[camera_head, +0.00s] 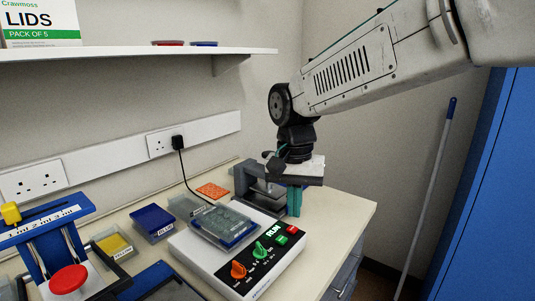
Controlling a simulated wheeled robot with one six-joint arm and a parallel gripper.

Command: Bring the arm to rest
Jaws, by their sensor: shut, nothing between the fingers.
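My arm reaches in from the upper right of the head view. My gripper (285,197) hangs from its end, pointing down, at the right back part of the bench. It is shut and holds nothing. It is beside and above a white device (190,250) with coloured knobs and a clear-lidded plate (225,224) on top. I cannot tell whether the fingers touch anything behind the device.
A blue box (153,220), an orange mat (212,190) and a blue stand with a red button (68,279) are on the bench. A shelf (120,52) hangs above. Floor with a pole (430,195) and a blue cabinet (480,200) lie right.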

